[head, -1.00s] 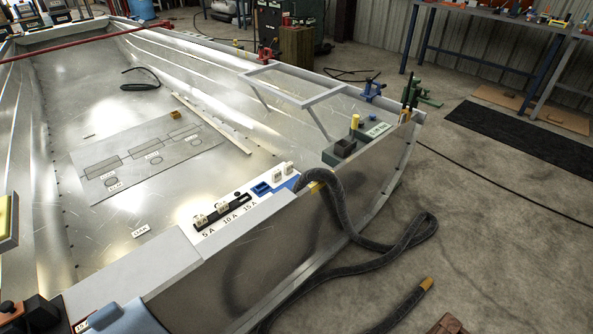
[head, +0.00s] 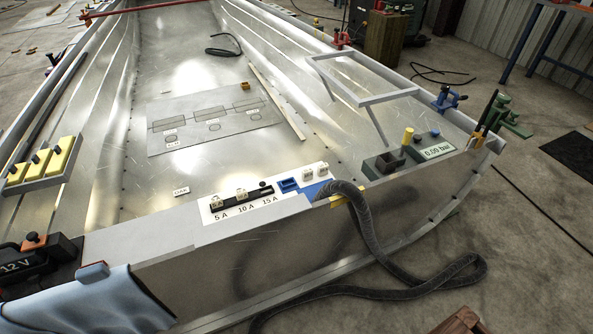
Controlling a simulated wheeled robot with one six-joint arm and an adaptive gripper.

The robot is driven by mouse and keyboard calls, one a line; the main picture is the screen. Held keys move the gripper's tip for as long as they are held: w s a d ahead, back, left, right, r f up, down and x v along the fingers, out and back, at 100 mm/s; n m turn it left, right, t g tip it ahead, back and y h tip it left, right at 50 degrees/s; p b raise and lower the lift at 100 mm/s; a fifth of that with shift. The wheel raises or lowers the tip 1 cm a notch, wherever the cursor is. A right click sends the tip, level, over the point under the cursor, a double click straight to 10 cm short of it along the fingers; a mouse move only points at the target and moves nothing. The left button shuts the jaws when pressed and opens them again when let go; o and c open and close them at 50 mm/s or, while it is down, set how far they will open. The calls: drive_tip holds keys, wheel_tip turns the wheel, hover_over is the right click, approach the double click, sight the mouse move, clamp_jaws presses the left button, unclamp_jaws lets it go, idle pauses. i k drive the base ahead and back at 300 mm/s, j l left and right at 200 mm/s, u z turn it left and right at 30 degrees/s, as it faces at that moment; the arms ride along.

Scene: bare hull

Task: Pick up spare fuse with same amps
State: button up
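A small beige fuse (head: 217,201) stands above the 5 A mark and another beige fuse (head: 241,195) above the 10 A mark. Only a dark round piece (head: 264,184) shows above 15 A. To the right are a blue block (head: 288,184) and small white blocks (head: 314,169) on a blue area. Their amp markings are too small to read. My gripper is not in view.
A black 12 V box (head: 22,268) and a blue cloth (head: 95,302) sit at left, with yellow switches (head: 43,163) above. A dark hose (head: 362,215) crosses the ledge right of the panel. A green pressure unit (head: 410,155) reads 0.00 bar. The hull floor is mostly clear.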

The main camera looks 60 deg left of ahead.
sight(306, 174)
drive_tip(key=i+u, duration=0.15)
drive_tip(key=u, duration=0.2)
drive_tip(key=i+u, duration=0.15)
drive_tip(key=u, duration=0.15)
drive_tip(key=i+u, duration=0.15)
drive_tip(key=u, duration=0.2)
drive_tip(key=i+j+u, duration=0.1)
drive_tip(key=u, duration=0.3)
drive_tip(key=i+u, duration=0.25)
drive_tip(key=u, duration=0.2)
drive_tip(key=i+u, duration=0.15)
drive_tip(key=u, duration=0.25)
drive_tip(key=i+l+u, duration=0.1)
drive_tip(key=u, duration=0.35)
drive_tip(key=i, duration=0.05)
